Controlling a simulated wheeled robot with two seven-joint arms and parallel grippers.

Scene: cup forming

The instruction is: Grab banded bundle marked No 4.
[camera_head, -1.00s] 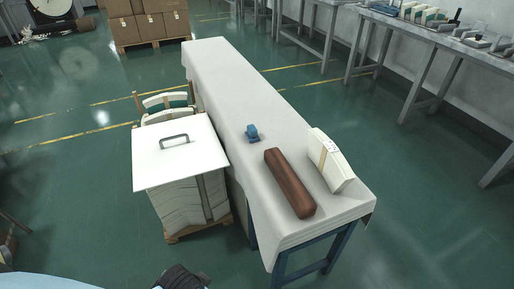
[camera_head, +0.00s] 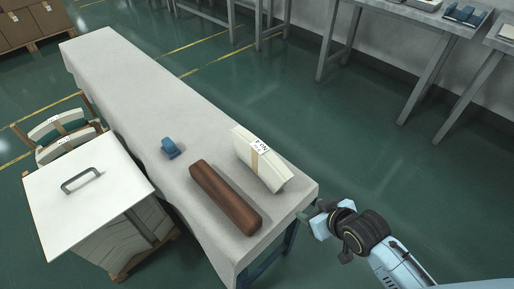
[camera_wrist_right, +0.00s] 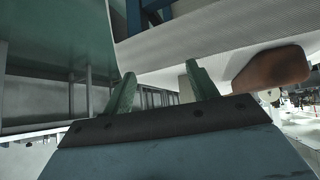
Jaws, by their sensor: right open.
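The banded bundle (camera_head: 262,160) is a cream stack of sheets with a tan band and a white label that reads No 4. It lies near the front right end of the cloth-covered table (camera_head: 125,85). My right gripper (camera_head: 312,214) is just off the table's front right corner, apart from the bundle. In the right wrist view its two green fingers (camera_wrist_right: 158,92) are spread with nothing between them. My left gripper is not in view.
A brown bar (camera_head: 225,197) lies beside the bundle, with a small blue object (camera_head: 170,149) behind it. A white board with a handle (camera_head: 88,195) covers a stack at left. Further bundles (camera_head: 62,135) stand behind it. Grey benches line the wall.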

